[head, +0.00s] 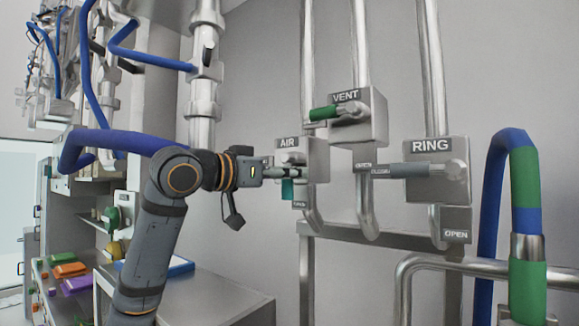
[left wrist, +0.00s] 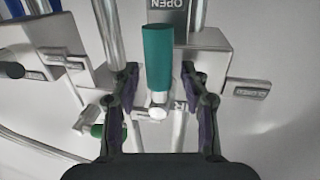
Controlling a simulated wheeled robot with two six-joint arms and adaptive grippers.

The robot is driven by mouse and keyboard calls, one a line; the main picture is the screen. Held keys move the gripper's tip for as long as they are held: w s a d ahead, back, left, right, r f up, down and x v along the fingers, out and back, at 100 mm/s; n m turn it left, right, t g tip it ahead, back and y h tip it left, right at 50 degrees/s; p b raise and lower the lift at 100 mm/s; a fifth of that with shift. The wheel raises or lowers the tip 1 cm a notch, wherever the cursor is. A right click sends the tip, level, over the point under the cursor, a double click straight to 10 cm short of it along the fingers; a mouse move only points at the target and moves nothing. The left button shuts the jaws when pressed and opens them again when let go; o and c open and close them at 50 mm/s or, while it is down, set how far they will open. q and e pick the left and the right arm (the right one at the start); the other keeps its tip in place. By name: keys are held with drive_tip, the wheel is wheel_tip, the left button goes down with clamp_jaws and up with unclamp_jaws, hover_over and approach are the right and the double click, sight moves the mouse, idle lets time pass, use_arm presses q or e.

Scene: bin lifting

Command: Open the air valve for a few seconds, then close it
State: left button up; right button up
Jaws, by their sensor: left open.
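The air valve (head: 316,157) is a grey metal box under an AIR label, on a vertical pipe. Its teal handle (head: 288,189) hangs down, with a small plate (head: 300,205) below it. In the left wrist view the teal handle (left wrist: 158,57) points at a plate reading OPEN (left wrist: 167,5), which appears upside down. My left gripper (head: 283,173) is in front of the air valve, its fingers at the handle's upper part. In the left wrist view its fingers (left wrist: 159,78) are open, one on each side of the handle, with gaps showing. My right gripper is not in view.
The VENT valve (head: 372,118) has a green handle pointing left. The RING valve (head: 440,185) has a grey handle pointing left. A blue and green hose (head: 490,210) loops at the right. A grey cabinet top (head: 215,300) and coloured bins (head: 70,270) lie lower left.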

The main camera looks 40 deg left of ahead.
use_arm(q)
drive_tip(key=shift+s+r, duration=0.1)
drive_tip(key=shift+w, duration=0.2)
clamp_jaws()
